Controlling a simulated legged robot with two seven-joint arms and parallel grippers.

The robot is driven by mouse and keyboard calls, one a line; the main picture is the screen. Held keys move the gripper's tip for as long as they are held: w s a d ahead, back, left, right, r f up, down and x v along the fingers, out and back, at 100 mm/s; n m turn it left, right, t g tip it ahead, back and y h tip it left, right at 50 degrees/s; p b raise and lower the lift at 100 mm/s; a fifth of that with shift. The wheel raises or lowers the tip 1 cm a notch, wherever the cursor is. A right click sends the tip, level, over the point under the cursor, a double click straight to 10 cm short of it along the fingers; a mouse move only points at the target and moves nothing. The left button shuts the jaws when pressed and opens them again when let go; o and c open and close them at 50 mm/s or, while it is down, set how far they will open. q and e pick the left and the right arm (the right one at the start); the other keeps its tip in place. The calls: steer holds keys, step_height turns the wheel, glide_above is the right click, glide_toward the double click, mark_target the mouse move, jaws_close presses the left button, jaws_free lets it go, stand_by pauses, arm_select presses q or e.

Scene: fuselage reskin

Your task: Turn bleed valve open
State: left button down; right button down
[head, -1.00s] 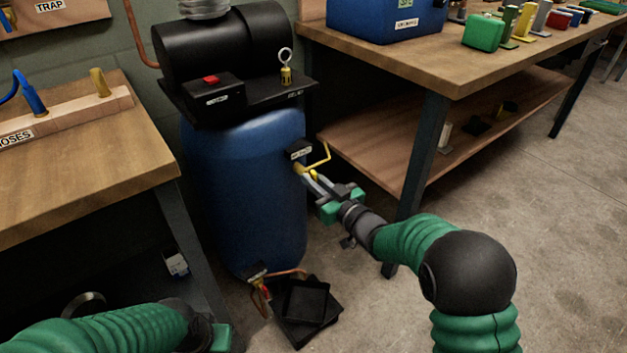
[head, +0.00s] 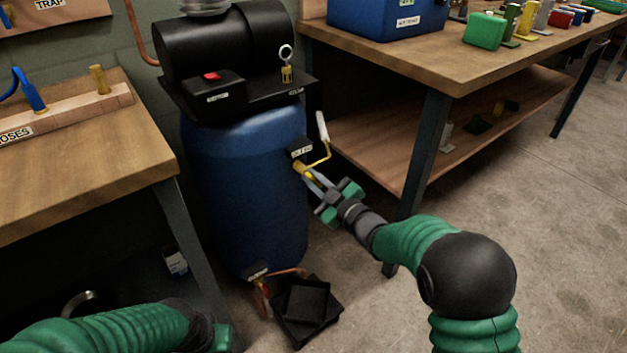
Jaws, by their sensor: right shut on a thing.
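A blue upright tank (head: 245,190) carries a black compressor (head: 225,50) on top. On its right side is a yellow valve fitting (head: 301,168) under a small black label too small to read. A bent yellow lever (head: 324,157) with a pale grip (head: 322,126) rises from it, pointing up. My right gripper (head: 311,178) is shut on the yellow fitting; its fingers partly hide the contact. A second valve with a red part (head: 263,290) sits low at the tank's foot. My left gripper (head: 222,336) shows only in part at the bottom edge; its fingers are hidden.
A workbench (head: 480,60) with a lower shelf (head: 370,140) stands right of the tank, its leg (head: 420,150) close to my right arm. Another wooden bench (head: 90,180) is on the left. A black tray (head: 305,305) lies on the floor by the tank.

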steer(key=n, duration=0.2)
steer(key=n+b, duration=0.1)
steer(key=n, duration=0.1)
steer(key=n+b, duration=0.1)
steer(key=shift+s+a+f+n, duration=0.1)
steer(key=shift+a+f+n, duration=0.05)
steer(key=shift+f+n, duration=0.25)
steer(key=n+b, duration=0.1)
steer(key=n, duration=0.1)
steer(key=n+b, duration=0.1)
steer(key=n, duration=0.2)
steer(key=shift+s+a+f+n+b, duration=0.1)
steer(key=shift+f+n+b, duration=0.1)
steer(key=shift+n+b, duration=0.1)
steer(key=c, duration=1.5)
jaws_free()
steer(key=shift+r, duration=0.25)
steer(key=p+v, duration=0.6)
steer(key=v, duration=1.1)
steer(key=shift+f, duration=0.1)
